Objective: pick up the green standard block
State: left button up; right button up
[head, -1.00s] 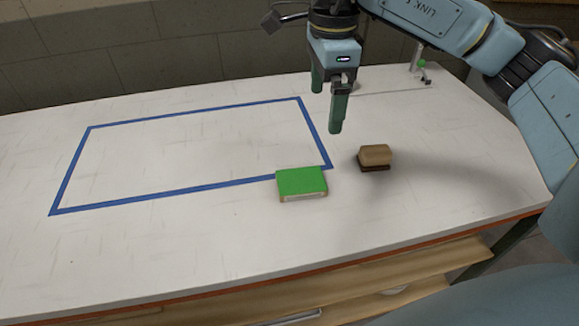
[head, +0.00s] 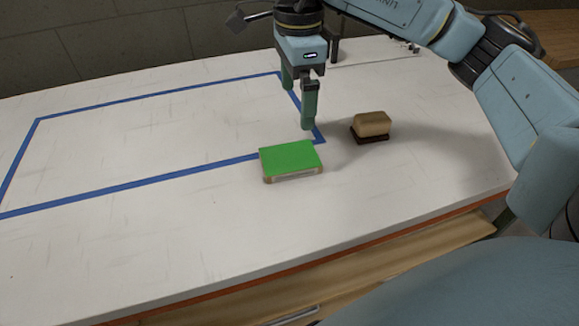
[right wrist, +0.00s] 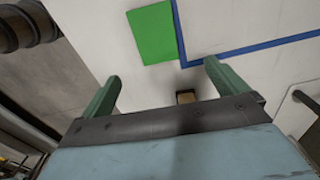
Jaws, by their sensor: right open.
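The green block (head: 290,159) is a flat slab with a green top and a pale edge. It lies on the white table at the near right corner of the blue outline. It also shows in the right wrist view (right wrist: 153,33), ahead of the fingers and lying partly between their lines. My right gripper (head: 297,103) is open and empty, with its fingers pointing down just behind the block in the head view. In the right wrist view its two green fingers (right wrist: 160,82) are spread apart. My left gripper is not in view.
A brush-like thing (head: 371,125) with a tan top and dark base stands right of the block; part of it shows in the right wrist view (right wrist: 186,97). The blue tape outline (head: 130,186) encloses bare table (head: 150,225). The table's near front is clear.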

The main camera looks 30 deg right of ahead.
jog(key=b, duration=0.1)
send_over(295, 155)
jog(key=f, duration=0.7)
jog(key=shift+w+d+f, duration=0.1)
jog(key=shift+w+d, duration=0.15)
jog(key=shift+s+a+f+b, duration=0.15)
jog(key=shift+f+b, duration=0.3)
jog(key=shift+f, duration=1)
jog(key=shift+s+a+f+b, duration=0.1)
jog(key=shift+f+b, duration=0.35)
jog(key=shift+f, duration=0.95)
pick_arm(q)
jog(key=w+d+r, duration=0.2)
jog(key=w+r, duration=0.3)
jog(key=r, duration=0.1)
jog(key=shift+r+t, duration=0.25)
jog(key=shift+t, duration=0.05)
pick_arm(e)
jog(key=shift+c, duration=0.5)
jog(key=c, duration=1)
jog(key=shift+r, duration=0.1)
